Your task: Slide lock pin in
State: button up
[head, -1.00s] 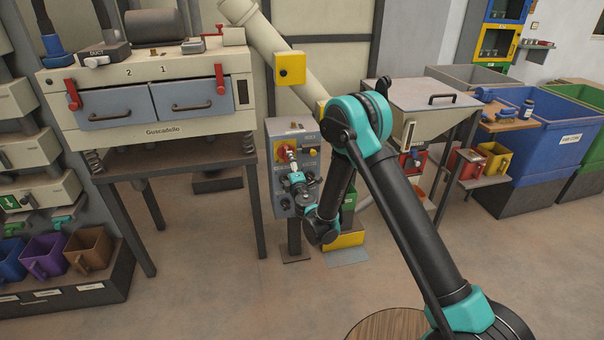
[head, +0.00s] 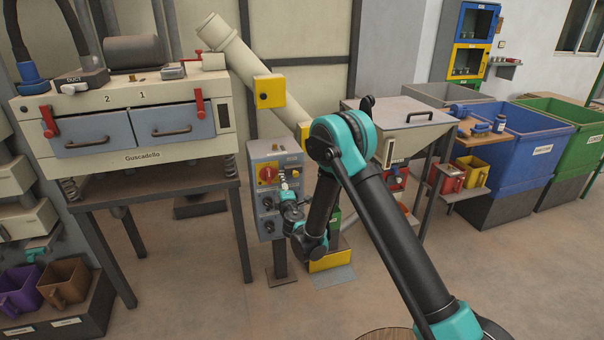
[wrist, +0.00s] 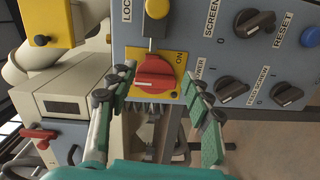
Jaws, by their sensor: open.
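The grey control panel (head: 276,158) stands on a post, and it fills the upper wrist view (wrist: 205,55). A red rotary switch (wrist: 154,76) sits on a yellow plate, beside the word ON. In the head view my gripper (head: 288,194) is in front of the panel.
Black knobs (wrist: 255,22) and a RESET label lie right of the switch. A machine with two drawers (head: 130,128) stands left of the panel. A hopper (head: 400,122) and blue bin (head: 530,145) stand to the right. Floor (head: 190,290) is clear in front.

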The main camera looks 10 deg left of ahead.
jog(key=w+d+m+h, duration=0.1)
jog(key=w+d+m, duration=0.1)
jog(key=d, duration=0.1)
jog(key=w+d+f+m+g+h, duration=0.1)
jog(key=w+d+m, duration=0.2)
jog(key=w+d+m+h, duration=0.2)
jog(key=d, duration=0.1)
jog(key=shift+w+d+f, duration=0.2)
jog(key=shift+d+f, duration=0.05)
jog(key=shift+f, duration=0.15)
jog(key=c, duration=1)
jog(key=w+d+f+m+g, duration=0.1)
jog(key=d+m, duration=0.1)
jog(key=d+f+m+g, duration=0.1)
jog(key=d+m+g, duration=0.1)
jog(key=d, duration=0.1)
jog(key=w+d+m+g, duration=0.1)
jog(key=d+m, duration=0.1)
jog(key=shift+w+d+f+m+g+h, duration=0.2)
jog(key=shift+w+f+m+g+h, duration=0.1)
jog(key=shift+f+m+g+h, duration=0.1)
grip_shut()
notch_tip(320, 180, up, 15)
jog(key=s+d+m+g+y, duration=0.1)
jog(key=s+m+g+y, duration=0.1)
jog(key=m+g+y, duration=0.3)
jog(key=m+y, duration=0.1)
jog(key=y, duration=0.2)
jog(key=shift+s+d+m+y, duration=0.3)
jog(key=shift+s+d+y, duration=0.1)
